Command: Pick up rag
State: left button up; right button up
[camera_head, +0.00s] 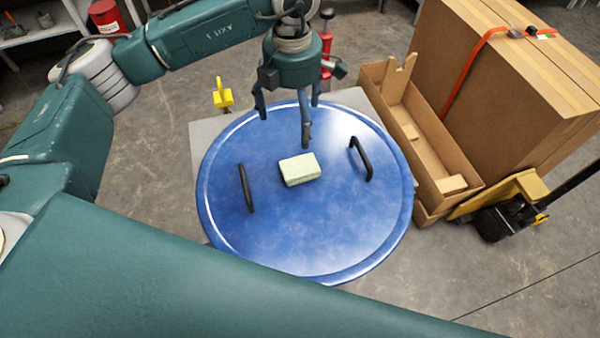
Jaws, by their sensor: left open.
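The rag (300,169) is a small, pale yellow-green block. It lies on a round blue lid (300,240), between the lid's two black handles. My left gripper (287,125) hangs above the lid, behind the rag in the picture, with its fingers spread and pointing down. It is open and empty, and it appears apart from the rag. The rag is in full view. My right gripper is not in view.
A black handle stands on each side of the rag, left (246,188) and right (360,158). Large cardboard boxes (500,85) and a long wooden crate (425,150) stand close on the right. A yellow object (222,94) is behind the lid. Floor on the left is clear.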

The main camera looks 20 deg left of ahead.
pick_arm(q)
jog(key=b, duration=0.5)
send_over(298, 162)
notch_tip(298, 162, down, 6)
jog(key=f, duration=0.2)
jog(key=f+p, duration=0.1)
jog(key=f, duration=0.2)
jog(key=shift+s+a+f, duration=0.2)
jog(key=shift+a+f, duration=0.05)
jog(key=shift+f, duration=0.1)
jog(key=f+p, duration=0.1)
jog(key=f, duration=0.2)
jog(key=f+p, duration=0.1)
jog(key=f, duration=0.1)
jog(key=shift+w+d+p, duration=0.3)
jog(key=shift+f, duration=0.25)
jog(key=c, duration=1.2)
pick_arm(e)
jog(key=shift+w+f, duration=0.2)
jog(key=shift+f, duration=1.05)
